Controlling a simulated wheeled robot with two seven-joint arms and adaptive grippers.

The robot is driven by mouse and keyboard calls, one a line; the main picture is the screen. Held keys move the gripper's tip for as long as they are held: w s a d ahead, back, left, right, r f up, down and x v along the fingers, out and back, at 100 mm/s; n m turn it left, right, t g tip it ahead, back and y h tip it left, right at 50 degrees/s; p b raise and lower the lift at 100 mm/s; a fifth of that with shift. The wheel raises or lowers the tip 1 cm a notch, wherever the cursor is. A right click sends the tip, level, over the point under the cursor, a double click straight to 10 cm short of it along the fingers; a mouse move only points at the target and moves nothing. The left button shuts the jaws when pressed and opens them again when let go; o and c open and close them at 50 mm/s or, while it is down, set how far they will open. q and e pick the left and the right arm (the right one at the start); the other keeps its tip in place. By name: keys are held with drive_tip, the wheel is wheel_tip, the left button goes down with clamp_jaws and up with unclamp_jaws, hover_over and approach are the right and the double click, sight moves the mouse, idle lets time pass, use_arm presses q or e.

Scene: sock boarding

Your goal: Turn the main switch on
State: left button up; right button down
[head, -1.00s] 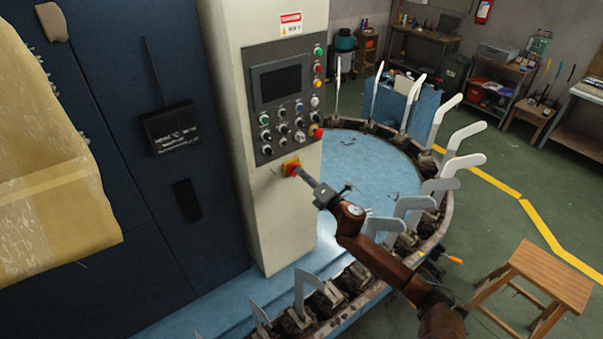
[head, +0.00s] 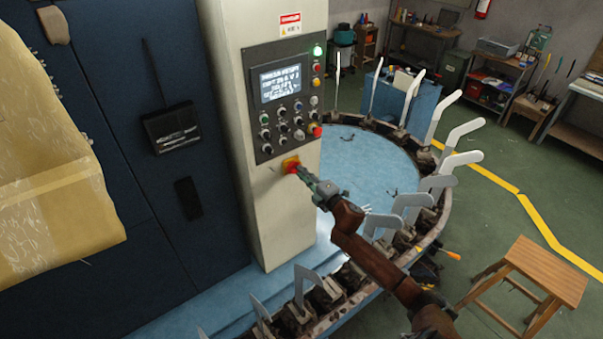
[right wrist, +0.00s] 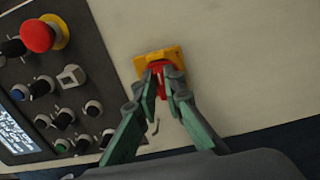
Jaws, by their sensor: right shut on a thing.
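The main switch (head: 290,164) is a red knob on a yellow plate, low on the pale control cabinet under the button panel. In the right wrist view the red knob (right wrist: 160,70) sits between my fingertips, with the yellow plate (right wrist: 172,54) behind it. My right gripper (head: 302,172) is shut on the red knob; its green fingers (right wrist: 162,82) cover part of it. The screen (head: 281,84) on the panel is lit with text, and a green lamp (head: 317,51) glows above right. My left gripper is not in view.
A red emergency button (head: 316,131) sits on the panel's lower right. Below my right arm runs a round blue table (head: 365,165) ringed with upright white sock boards (head: 457,161). A wooden stool (head: 545,270) stands at right; green floor lies beyond.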

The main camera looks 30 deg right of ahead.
idle(0.3)
drive_tip(key=c, duration=2)
unclamp_jaws()
drive_tip(key=shift+s, duration=0.1)
drive_tip(key=s, duration=0.8)
drive_tip(key=s+d, duration=0.1)
drive_tip(key=s, duration=0.2)
drive_tip(key=shift+s, duration=0.4)
